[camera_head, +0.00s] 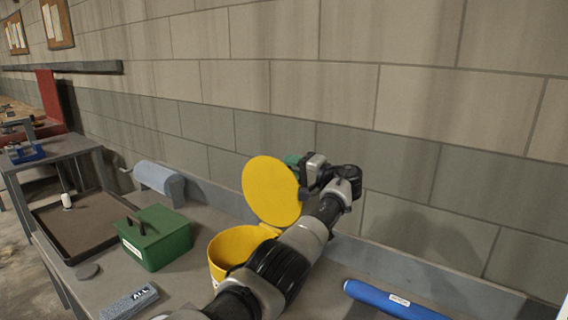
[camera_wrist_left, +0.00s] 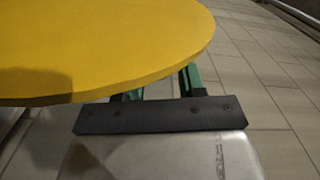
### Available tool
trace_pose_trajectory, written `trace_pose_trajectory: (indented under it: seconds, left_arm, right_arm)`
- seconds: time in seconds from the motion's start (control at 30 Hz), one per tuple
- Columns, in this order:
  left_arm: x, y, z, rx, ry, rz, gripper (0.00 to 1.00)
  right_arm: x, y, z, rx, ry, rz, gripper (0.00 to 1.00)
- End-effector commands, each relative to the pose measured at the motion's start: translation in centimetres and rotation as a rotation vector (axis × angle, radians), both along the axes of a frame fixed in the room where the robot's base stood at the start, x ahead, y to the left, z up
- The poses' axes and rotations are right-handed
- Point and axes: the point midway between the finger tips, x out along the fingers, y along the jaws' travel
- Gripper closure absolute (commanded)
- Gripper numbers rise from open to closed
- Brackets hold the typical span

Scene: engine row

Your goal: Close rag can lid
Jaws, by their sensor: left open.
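The yellow rag can (camera_head: 228,250) stands on the bench, partly hidden by my left arm. Its round yellow lid (camera_head: 270,192) stands open, tilted up at the can's back edge. My left gripper (camera_head: 294,161) is at the upper right edge of the lid, with its green fingers partly hidden behind it. In the left wrist view the lid (camera_wrist_left: 100,45) fills the upper left and covers the tips of the green fingers of the open gripper (camera_wrist_left: 160,85). I cannot tell whether the fingers touch the lid. My right gripper is not in view.
A green box with a handle (camera_head: 158,243) stands left of the can. A blue cylinder (camera_head: 388,300) lies at right. A block wall (camera_head: 400,100) rises behind.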

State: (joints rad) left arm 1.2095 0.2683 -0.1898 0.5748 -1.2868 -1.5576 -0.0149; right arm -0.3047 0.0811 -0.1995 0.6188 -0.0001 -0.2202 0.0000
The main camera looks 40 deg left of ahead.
Motion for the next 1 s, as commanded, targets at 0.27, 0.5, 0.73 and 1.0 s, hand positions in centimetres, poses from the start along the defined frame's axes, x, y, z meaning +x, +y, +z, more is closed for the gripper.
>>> trace_pose_trajectory:
  seconds: [0.27,0.5,0.73,1.0]
  left_arm:
    - [-0.3,2.8,0.0,-0.001,0.001,0.0,0.6]
    - [-0.3,3.0,-0.1,-0.001,0.0,-0.001,0.6]
    - [-0.3,3.0,0.0,-0.001,0.0,-0.001,0.86]
    - [-0.3,3.0,-0.2,-0.002,0.001,-0.001,1.0]
  right_arm:
    - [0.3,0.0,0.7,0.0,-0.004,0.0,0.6]
    - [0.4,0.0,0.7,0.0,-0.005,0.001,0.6]
    - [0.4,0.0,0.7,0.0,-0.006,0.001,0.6]
    - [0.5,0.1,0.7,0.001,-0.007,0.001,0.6]
